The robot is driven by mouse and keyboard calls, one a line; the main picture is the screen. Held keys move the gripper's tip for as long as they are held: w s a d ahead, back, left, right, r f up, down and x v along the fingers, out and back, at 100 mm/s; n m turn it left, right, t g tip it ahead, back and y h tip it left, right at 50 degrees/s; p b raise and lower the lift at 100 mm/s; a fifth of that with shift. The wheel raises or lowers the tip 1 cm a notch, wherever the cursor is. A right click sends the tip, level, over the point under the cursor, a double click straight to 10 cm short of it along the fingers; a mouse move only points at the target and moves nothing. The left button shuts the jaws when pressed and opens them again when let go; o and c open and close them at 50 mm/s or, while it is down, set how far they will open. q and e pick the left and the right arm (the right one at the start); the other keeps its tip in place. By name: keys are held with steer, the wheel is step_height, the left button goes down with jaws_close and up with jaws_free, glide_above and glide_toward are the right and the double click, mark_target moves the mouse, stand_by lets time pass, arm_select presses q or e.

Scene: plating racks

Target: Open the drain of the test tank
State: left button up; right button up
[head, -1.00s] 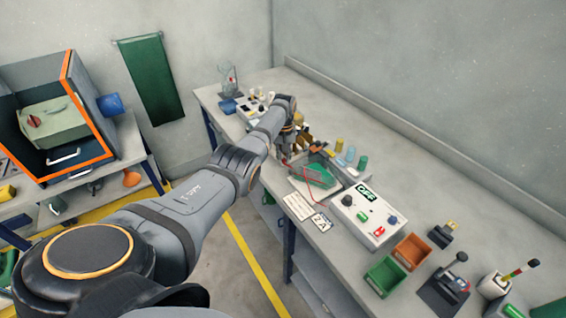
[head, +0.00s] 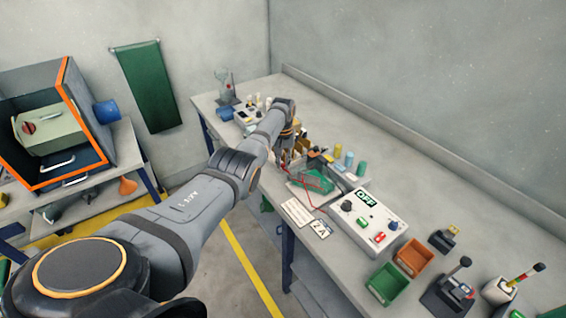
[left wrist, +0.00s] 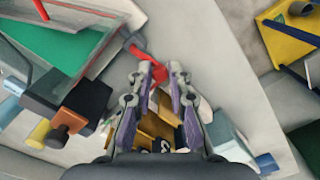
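The test tank, as far as I can tell, is the clear-walled tray with a green floor (head: 312,181) on the long bench; its corner also shows at upper left in the left wrist view (left wrist: 58,44). A red part (left wrist: 159,73) by the tank's corner, possibly the drain handle, lies between my left fingertips. My left gripper (left wrist: 162,72) has its fingers apart, with a gap beside the red part; I see no firm grip. In the head view this gripper (head: 283,158) is at the tank's far end, partly hidden. My right gripper is not in view.
A white control box (head: 369,216) reading OFF stands right of the tank. Green (head: 387,284) and orange (head: 412,255) bins are nearer. Colored cylinders (head: 349,158) stand behind the tank. Brass-colored pieces (left wrist: 152,128) lie below my left fingers.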

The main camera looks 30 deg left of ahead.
mark_target(283, 164)
arm_select(q)
steer(key=o, duration=0.3)
step_height(283, 164, up, 12)
stand_by(0.4)
stand_by(0.4)
